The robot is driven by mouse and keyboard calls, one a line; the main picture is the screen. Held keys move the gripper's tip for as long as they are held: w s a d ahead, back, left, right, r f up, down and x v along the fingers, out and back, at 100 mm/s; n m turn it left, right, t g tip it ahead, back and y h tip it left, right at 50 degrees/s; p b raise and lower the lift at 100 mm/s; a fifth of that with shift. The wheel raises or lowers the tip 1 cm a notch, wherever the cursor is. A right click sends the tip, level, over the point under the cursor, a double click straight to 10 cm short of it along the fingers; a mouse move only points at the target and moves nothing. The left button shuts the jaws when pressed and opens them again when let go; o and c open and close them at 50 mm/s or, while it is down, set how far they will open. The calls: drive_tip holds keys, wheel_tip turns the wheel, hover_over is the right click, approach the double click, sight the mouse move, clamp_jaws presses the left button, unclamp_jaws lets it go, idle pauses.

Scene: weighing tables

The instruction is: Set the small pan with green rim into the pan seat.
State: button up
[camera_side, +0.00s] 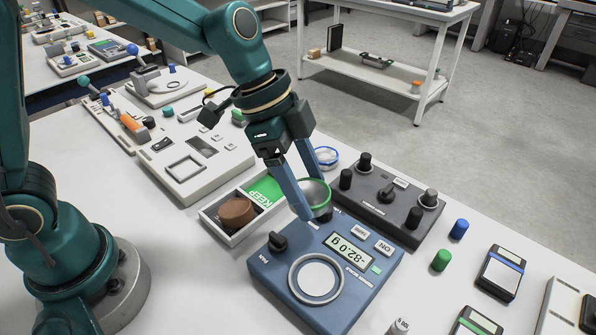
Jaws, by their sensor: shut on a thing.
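The small pan with green rim (318,196) is a round grey pan tipped on its side. My gripper (311,198) is shut on it, with one blue finger in front and the other behind its upper edge. The pan is held above the back edge of the blue scale (266,268). The pan seat (293,287) is a pale ring on the scale's top, in front of the pan and empty. The scale's display reads about -82.0 g. Part of the pan is hidden by the near finger.
A dark panel with knobs (398,222) is behind right. A blue-rimmed pan (327,156) lies behind the gripper. Green (441,260) and blue (459,229) cylinders stand right.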

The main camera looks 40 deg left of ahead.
drive_tip(key=s+d+m, duration=0.1)
drive_tip(key=s+d, duration=0.1)
drive_tip(key=d, duration=0.1)
drive_tip(key=s+d+m+g, duration=0.1)
drive_tip(key=s+d+m, duration=0.1)
drive_tip(key=s+d, duration=0.1)
drive_tip(key=shift+s+d, duration=0.2)
drive_tip(key=shift+s, duration=0.1)
drive_tip(key=shift+f, duration=2.6)
drive_tip(key=shift+f, duration=0.45)
